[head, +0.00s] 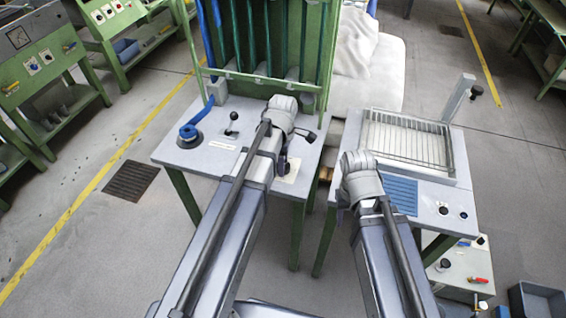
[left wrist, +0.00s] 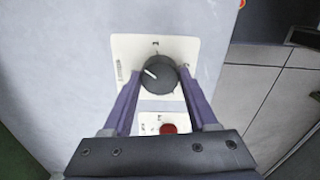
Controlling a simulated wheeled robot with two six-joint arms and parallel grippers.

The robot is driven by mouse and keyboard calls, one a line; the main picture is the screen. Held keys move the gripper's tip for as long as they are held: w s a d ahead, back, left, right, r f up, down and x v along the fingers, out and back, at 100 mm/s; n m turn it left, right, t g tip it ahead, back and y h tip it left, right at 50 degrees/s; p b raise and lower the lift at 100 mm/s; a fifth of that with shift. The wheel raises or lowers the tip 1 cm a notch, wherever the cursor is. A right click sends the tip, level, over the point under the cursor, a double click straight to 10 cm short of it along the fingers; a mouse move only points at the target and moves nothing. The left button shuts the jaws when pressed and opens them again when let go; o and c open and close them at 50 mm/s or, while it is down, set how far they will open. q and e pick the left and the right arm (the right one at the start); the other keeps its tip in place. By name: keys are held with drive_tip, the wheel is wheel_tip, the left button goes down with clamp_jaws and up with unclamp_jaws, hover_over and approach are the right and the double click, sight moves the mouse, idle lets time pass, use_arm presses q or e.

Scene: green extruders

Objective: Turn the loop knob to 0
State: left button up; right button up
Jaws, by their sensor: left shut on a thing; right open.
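The loop knob (left wrist: 158,74) is a round black knob with a white pointer line, on a white label plate (left wrist: 125,50) in the left wrist view. Its pointer aims to the upper left. A "1" is printed above it and a mark stands at its right; the print at the left is too small to read. My left gripper (left wrist: 158,82) is shut on the knob, one purple finger on each side. In the head view my left gripper (head: 286,162) is at the left machine's panel and my arm partly hides the knob. My right gripper (head: 343,205) is open and empty, beside the right machine.
A red button (left wrist: 168,128) sits just below the knob, between my fingers. The left machine's top (head: 185,155) bears a small lever (head: 231,122) and a blue hose (head: 188,132). A wire rack (head: 408,138) stands on the right machine.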

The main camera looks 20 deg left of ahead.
use_arm(q)
drive_tip(key=n, duration=0.3)
drive_tip(key=shift+n, duration=2.1)
drive_tip(key=o, duration=1.4)
drive_tip(key=shift+r, duration=0.15)
wheel_tip(320, 180, up, 8)
drive_tip(key=p, duration=0.8)
drive_tip(key=shift+f, duration=0.2)
